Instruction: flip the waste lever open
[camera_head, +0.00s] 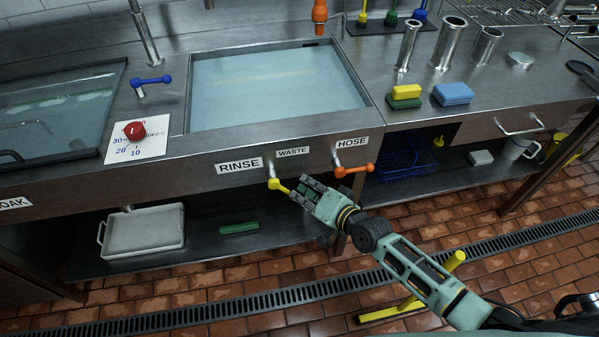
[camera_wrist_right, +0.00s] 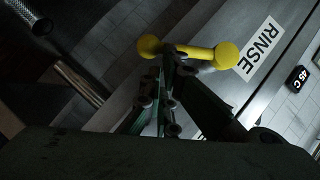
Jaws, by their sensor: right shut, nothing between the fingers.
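The yellow lever (camera_head: 279,186) sticks out from the sink front below the WASTE label (camera_head: 292,152), with a round knob at its end. In the right wrist view the yellow lever (camera_wrist_right: 195,51) lies crosswise just beyond the fingertips, a knob at each end. My right gripper (camera_head: 298,190) is shut and empty, right beside the lever on its right. In the wrist view my right gripper (camera_wrist_right: 166,75) seems to meet the lever's near side; I cannot tell whether it touches. My left gripper is not in view.
An orange lever (camera_head: 354,170) sits close to the right under the HOSE label (camera_head: 352,142). The RINSE label (camera_head: 239,164) is on the left. The sink (camera_head: 279,82) holds water. A grey tub (camera_head: 143,232) stands on the lower shelf. A yellow bar (camera_head: 455,262) shows near my right forearm.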

